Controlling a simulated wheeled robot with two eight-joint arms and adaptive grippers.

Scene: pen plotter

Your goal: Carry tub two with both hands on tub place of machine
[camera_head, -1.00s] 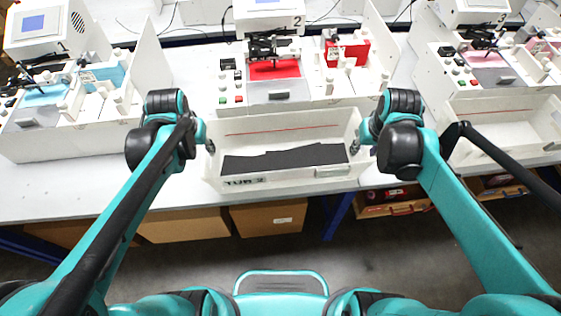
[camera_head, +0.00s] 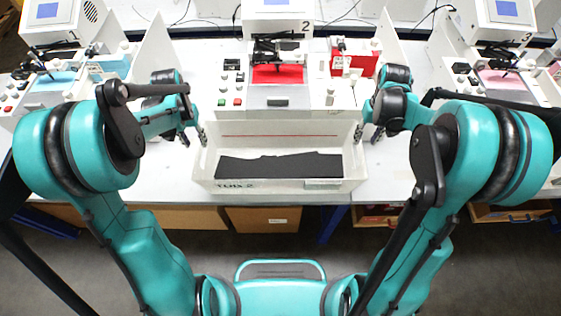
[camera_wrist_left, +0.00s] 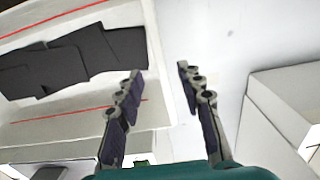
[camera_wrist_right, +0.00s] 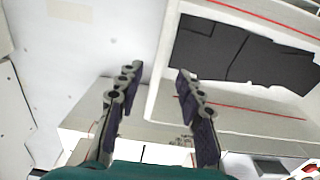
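Tub two (camera_head: 284,184) is a long white open box marked "TUB 2", with dark flat sheets (camera_head: 280,166) inside. It stands level on the table directly before machine two (camera_head: 333,97); the exact tub place cannot be told apart. My left gripper (camera_head: 197,137) is at the tub's left end. In the left wrist view its open fingers (camera_wrist_left: 157,78) have the end wall between them, with gaps. My right gripper (camera_head: 367,133) is at the right end; in the right wrist view its open fingers (camera_wrist_right: 158,74) also straddle the wall.
Machine one (camera_head: 80,75) stands at the left and machine three (camera_head: 490,70) at the right. Upright white side panels (camera_head: 390,45) flank machine two. Bare white table (camera_head: 178,165) lies left of the tub. Cardboard boxes (camera_head: 262,219) are under the table.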

